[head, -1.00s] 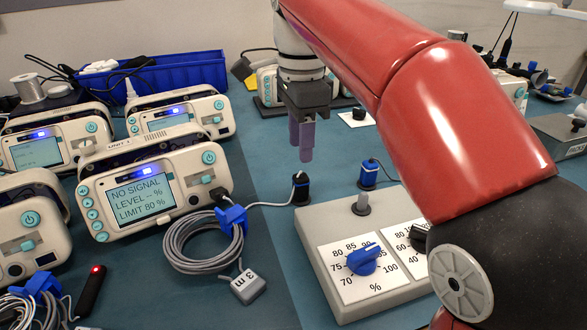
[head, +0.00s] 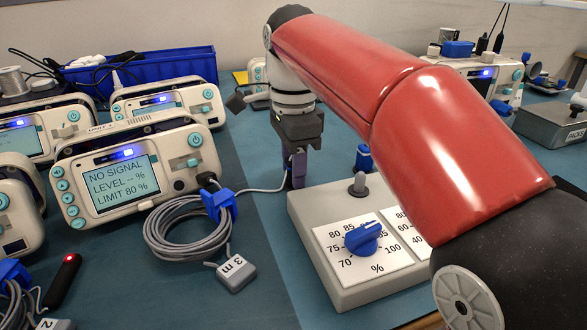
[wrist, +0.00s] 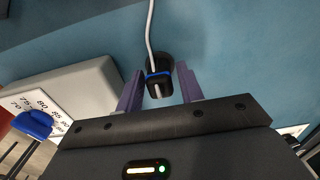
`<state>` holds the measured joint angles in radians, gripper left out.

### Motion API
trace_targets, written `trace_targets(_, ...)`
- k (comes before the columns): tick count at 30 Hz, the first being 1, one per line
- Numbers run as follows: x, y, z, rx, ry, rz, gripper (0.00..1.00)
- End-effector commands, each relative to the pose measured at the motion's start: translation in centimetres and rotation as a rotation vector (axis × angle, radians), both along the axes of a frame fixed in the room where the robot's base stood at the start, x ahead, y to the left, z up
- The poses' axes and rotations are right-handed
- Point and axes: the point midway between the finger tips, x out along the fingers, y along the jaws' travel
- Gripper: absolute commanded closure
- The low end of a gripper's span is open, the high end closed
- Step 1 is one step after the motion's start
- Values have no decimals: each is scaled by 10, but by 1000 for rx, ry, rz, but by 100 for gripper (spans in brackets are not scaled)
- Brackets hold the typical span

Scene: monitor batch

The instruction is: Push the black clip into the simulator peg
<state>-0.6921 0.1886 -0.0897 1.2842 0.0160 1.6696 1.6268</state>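The black clip (wrist: 159,88), with a blue band and a pale cable, stands on the teal mat. My gripper (wrist: 158,80) is open, with one purple finger on each side of the clip and small gaps visible. In the head view my gripper (head: 297,168) is low over the mat and mostly hides the clip. The grey simulator peg (head: 358,185) stands bare on the white simulator box (head: 325,272), right of my gripper. The cable runs left to a monitor (head: 175,190) reading "NO SIGNAL, LEVEL -- %, LIMIT 80 %".
A blue-topped clip (head: 364,157) stands behind the simulator box. A blue dial (head: 363,239) is on the box's top. A coiled grey cable (head: 185,240) with a "3 m" tag (head: 236,273) lies at left. Other monitors and a blue bin (head: 150,68) fill the back left.

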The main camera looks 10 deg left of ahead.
Motion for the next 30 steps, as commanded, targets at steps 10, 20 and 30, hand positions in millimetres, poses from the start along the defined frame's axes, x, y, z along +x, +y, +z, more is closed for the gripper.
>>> trace_targets(10,0,0,0,0,0,0,84)
trace_targets(20,0,0,4,0,0,0,100)
trace_targets(30,0,0,21,1,-1,0,100)
